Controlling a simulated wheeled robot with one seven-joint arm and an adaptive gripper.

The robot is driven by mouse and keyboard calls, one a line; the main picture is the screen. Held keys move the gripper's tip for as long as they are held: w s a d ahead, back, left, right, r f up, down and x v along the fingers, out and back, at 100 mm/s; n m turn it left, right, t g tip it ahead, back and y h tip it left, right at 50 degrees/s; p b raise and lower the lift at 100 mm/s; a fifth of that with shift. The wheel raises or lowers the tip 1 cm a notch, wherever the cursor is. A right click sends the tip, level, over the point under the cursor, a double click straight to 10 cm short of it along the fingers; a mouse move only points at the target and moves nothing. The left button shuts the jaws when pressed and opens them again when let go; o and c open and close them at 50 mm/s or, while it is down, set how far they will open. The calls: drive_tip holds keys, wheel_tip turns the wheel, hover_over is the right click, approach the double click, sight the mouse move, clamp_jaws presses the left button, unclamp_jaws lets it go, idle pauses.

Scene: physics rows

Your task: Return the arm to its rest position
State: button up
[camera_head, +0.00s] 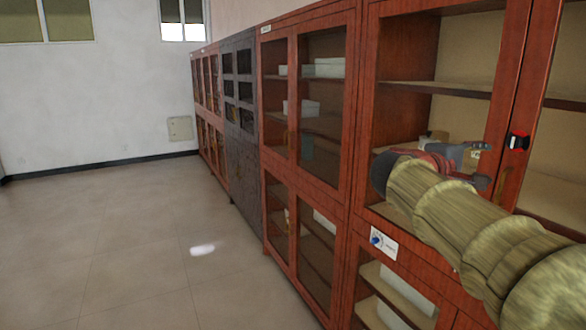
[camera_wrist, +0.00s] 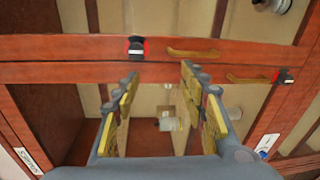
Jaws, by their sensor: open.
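My arm, tan and segmented, comes in from the lower right of the head view. My gripper (camera_head: 468,152) is at its far end, in front of a red-brown wooden cabinet (camera_head: 345,185) with glass doors. In the wrist view my gripper (camera_wrist: 160,72) is open, its two yellow-padded fingers apart and nothing held between them. Beyond the fingers, a small pale object (camera_wrist: 168,124) shows inside the cabinet. Whether the fingers touch the cabinet cannot be told.
A black-and-red latch (camera_head: 517,141) sits on the cabinet front, also in the wrist view (camera_wrist: 136,47), beside a brass handle (camera_wrist: 193,53). A dark grey cabinet (camera_head: 239,125) stands farther along the row. The tiled floor (camera_head: 130,250) at left is clear.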

drive_tip(key=s+a+f+m+g+y, duration=0.1)
drive_tip(key=s+a+f+y, duration=0.2)
drive_tip(key=f, duration=0.5)
drive_tip(key=s+a+f+m+y, duration=0.15)
drive_tip(key=s+a+f, duration=0.25)
drive_tip(key=f, duration=0.4)
drive_tip(key=s+a+f+g+y, duration=0.1)
drive_tip(key=s+a+f+y, duration=0.25)
drive_tip(key=f, duration=0.45)
drive_tip(key=s+a+f+m+y, duration=0.1)
drive_tip(key=s+a+f+y, duration=0.2)
drive_tip(key=s+a, duration=0.4)
drive_tip(key=s+a+f+m+y, duration=0.2)
drive_tip(key=s+a+f+y, duration=0.2)
drive_tip(key=s+a+f, duration=0.2)
drive_tip(key=s+a, duration=0.2)
drive_tip(key=s, duration=0.1)
drive_tip(key=shift+a+f+t, duration=0.15)
drive_tip(key=shift+f+t, duration=0.05)
drive_tip(key=shift+t, duration=0.2)
drive_tip(key=shift+m, duration=0.25)
